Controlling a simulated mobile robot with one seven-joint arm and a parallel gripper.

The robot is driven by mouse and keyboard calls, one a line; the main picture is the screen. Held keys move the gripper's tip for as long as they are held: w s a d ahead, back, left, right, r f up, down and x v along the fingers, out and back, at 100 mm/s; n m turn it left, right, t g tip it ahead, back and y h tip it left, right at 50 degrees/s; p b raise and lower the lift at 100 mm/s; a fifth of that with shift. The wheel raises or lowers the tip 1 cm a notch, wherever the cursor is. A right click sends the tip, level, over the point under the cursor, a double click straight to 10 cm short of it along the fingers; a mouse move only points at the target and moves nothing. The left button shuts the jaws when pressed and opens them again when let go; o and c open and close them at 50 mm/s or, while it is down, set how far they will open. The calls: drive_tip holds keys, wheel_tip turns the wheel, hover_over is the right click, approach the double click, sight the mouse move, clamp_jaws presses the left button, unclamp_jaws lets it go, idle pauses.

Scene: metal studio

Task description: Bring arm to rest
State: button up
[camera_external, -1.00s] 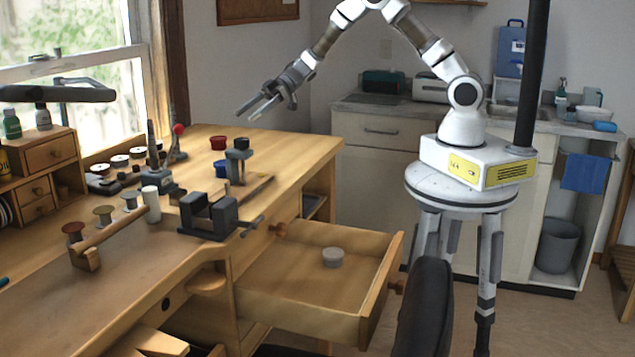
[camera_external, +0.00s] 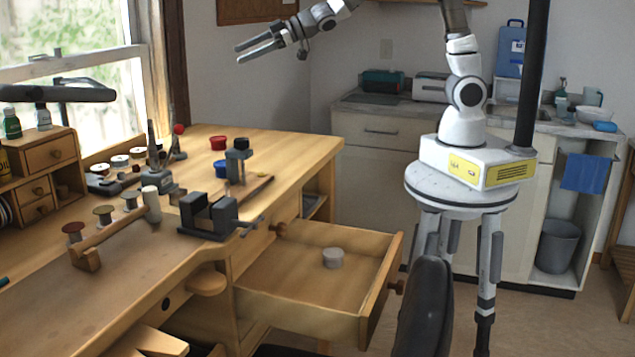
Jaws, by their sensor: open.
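My gripper (camera_external: 239,54) is in the upper middle of the external view, high above the far end of the wooden workbench (camera_external: 230,290). Its two fingers point left and stand apart with nothing between them. My arm rises from its base on a round stand at the right, and its upper links run out of the top of the picture. Nothing touches the gripper.
An open drawer (camera_external: 300,300) with a small grey round container (camera_external: 333,258) juts from the workbench. A dark vise (camera_external: 208,215), red cup (camera_external: 218,143) and several spools stand on the bench. A black chair (camera_external: 425,305) is in front. A counter (camera_external: 375,125) stands behind.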

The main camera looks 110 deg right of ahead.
drive_tip(key=s+a+r+m+g, duration=0.15)
drive_tip(key=s+a+r, duration=0.25)
drive_tip(key=s+a, duration=0.85)
drive_tip(key=s+a+f+g+y, duration=0.1)
drive_tip(key=s+a+f+g, duration=0.2)
drive_tip(key=s+a, duration=0.3)
drive_tip(key=s+a+f+n+g+y, duration=0.1)
drive_tip(key=s+a+f, duration=0.4)
drive_tip(key=s, duration=0.8)
drive_tip(key=shift+a+g+y, duration=0.7)
drive_tip(key=shift+g, duration=0.25)
drive_tip(key=shift+n, duration=0.25)
